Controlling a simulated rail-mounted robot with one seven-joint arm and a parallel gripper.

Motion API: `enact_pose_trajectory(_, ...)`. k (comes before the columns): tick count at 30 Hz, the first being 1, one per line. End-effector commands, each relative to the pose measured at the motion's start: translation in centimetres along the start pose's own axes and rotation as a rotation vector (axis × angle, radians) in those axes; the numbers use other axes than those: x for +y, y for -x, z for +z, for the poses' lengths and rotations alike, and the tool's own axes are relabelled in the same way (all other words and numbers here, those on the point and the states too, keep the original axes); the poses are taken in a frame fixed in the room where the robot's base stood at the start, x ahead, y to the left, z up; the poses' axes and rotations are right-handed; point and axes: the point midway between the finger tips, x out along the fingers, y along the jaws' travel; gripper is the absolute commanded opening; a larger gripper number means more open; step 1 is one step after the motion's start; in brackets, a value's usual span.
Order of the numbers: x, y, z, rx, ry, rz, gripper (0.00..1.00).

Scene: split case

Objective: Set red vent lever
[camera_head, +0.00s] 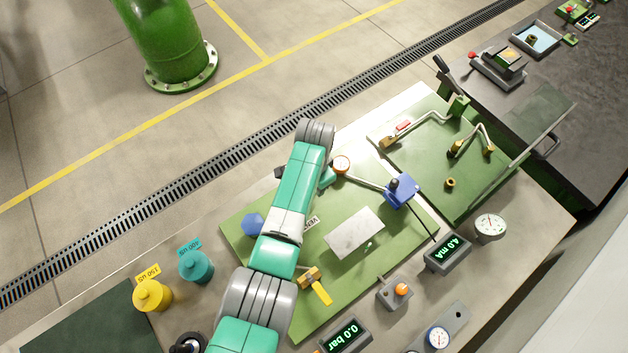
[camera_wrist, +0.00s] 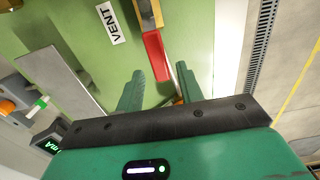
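The red vent lever (camera_wrist: 155,55) shows in the wrist view, extending from a brass valve body (camera_wrist: 150,14) at the top of the picture. The white VENT label (camera_wrist: 111,23) lies left of it on the green panel. My gripper (camera_wrist: 159,76) is open, its two teal fingers apart. The lever's near end appears in line with the gap between the fingertips; I cannot tell whether it is at their depth, and no grip on it shows. In the head view the VENT label (camera_head: 311,223) shows beside my arm, which hides the lever.
A yellow-handled valve (camera_head: 316,286) is right of my arm. Yellow (camera_head: 152,296) and teal (camera_head: 196,267) knobbed pieces stand to the left.

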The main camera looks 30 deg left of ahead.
Motion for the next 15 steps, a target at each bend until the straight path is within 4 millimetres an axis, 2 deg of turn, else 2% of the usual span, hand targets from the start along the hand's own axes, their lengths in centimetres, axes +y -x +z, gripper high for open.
enact_pose_trajectory(8,0.0,0.0,0.0,0.000,0.001,0.000,0.40)
enact_pose_trajectory(11,0.0,1.2,0.0,0.002,0.002,-0.001,0.40)
enact_pose_trajectory(15,0.0,4.2,0.0,0.003,0.002,-0.001,0.40)
